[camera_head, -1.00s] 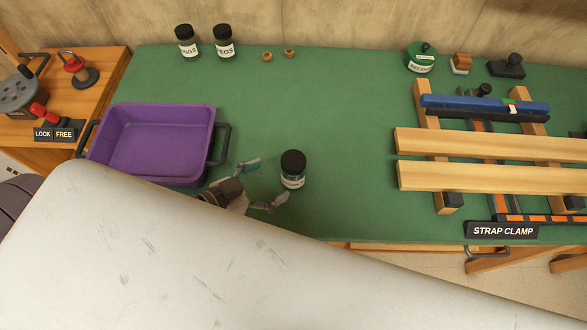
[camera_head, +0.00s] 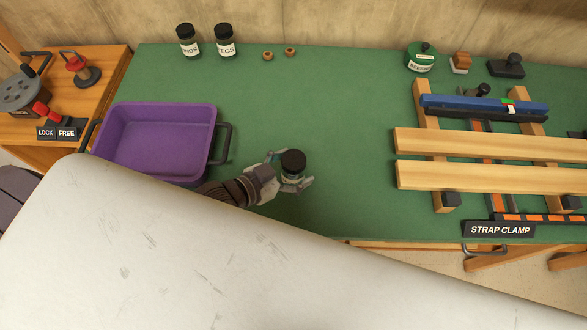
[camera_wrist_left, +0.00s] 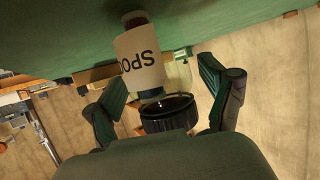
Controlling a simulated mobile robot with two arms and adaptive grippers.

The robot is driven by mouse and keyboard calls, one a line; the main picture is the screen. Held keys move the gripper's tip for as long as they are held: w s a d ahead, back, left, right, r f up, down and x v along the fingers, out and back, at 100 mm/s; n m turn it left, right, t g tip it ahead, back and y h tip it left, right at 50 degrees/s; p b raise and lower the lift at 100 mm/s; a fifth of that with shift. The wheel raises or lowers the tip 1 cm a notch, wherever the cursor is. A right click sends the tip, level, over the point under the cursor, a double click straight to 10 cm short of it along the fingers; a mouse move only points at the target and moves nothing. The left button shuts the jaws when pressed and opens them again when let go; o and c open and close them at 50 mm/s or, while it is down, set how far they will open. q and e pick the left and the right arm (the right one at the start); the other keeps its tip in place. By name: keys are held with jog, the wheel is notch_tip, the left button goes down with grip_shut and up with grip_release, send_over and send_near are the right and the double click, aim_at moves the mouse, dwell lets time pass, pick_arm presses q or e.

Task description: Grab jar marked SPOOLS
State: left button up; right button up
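The jar marked SPOOLS (camera_head: 293,162) stands on the green bench top, with a black lid. In the left wrist view the jar (camera_wrist_left: 140,58) appears upside down, its white label reading "SPO" and the rest cut off. My left gripper (camera_head: 289,170) reaches in from the left with its fingers on either side of the jar. In the left wrist view the left gripper (camera_wrist_left: 165,100) is open, with gaps visible between the fingers and the jar. My right gripper is not in view.
A purple bin (camera_head: 160,177) stands left of the jar. Two other black-lidded jars, one marked PEGS (camera_head: 226,47), stand at the back. A strap clamp assembly with wooden boards (camera_head: 490,145) fills the right side. The green bench top (camera_head: 330,100) between is clear.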

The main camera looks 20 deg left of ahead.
pick_arm(q)
jog(key=c, duration=1.1)
jog(key=shift+r, duration=0.15)
